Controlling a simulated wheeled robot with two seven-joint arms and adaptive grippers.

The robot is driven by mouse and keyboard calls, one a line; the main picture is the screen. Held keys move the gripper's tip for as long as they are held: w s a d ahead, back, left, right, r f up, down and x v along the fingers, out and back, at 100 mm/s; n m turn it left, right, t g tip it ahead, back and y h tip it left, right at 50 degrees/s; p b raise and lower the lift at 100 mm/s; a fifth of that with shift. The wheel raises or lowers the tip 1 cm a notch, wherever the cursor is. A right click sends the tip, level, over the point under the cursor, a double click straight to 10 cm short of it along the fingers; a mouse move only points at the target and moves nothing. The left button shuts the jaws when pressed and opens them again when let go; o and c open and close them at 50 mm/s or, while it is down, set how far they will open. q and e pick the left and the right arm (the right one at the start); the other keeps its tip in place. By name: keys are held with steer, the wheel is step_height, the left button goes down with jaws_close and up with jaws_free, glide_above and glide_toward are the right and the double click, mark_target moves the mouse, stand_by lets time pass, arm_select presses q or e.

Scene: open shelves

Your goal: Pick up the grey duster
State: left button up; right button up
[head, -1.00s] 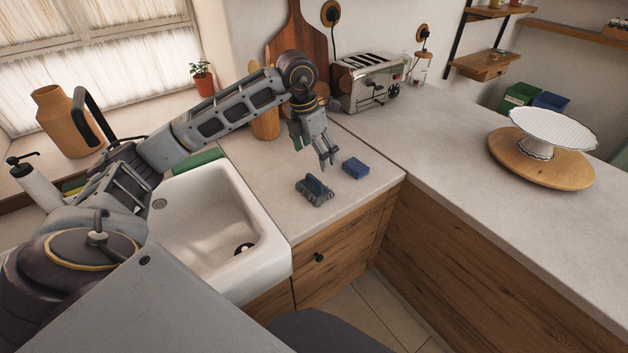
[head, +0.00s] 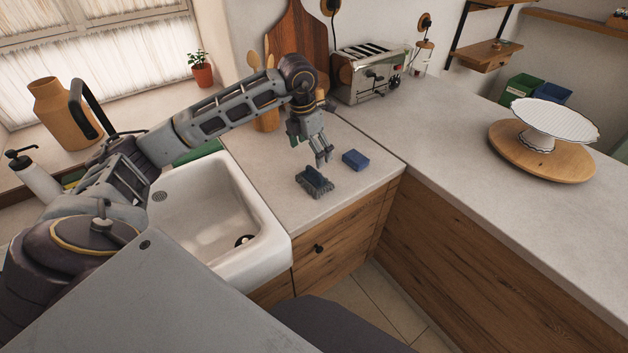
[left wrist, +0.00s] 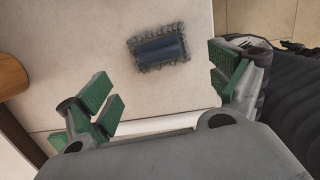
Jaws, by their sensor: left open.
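The grey duster (head: 314,182) lies on the counter right of the sink, a dark grey block with a fringed edge. It also shows in the left wrist view (left wrist: 159,48), ahead of and between the spread fingers. My left gripper (head: 324,158) is open and empty, held above the counter just behind the duster in the head view. Its green-padded fingers (left wrist: 165,92) are wide apart in the left wrist view and do not touch the duster. My right gripper is not in view.
A blue block (head: 355,160) lies close to the right of the duster. The white sink (head: 262,215) is on the left. A toaster (head: 366,75) and a wooden cutting board (head: 300,40) stand behind. A cake stand (head: 545,168) is on the right counter, with clear surface before it.

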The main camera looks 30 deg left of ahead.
mark_target(314, 170)
arm_select(q)
steer(key=f, duration=0.3)
steer(key=shift+w+f, duration=0.2)
steer(key=shift+w, duration=0.05)
steer(key=shift+w+d+f, duration=0.1)
steer(key=shift+f, duration=0.45)
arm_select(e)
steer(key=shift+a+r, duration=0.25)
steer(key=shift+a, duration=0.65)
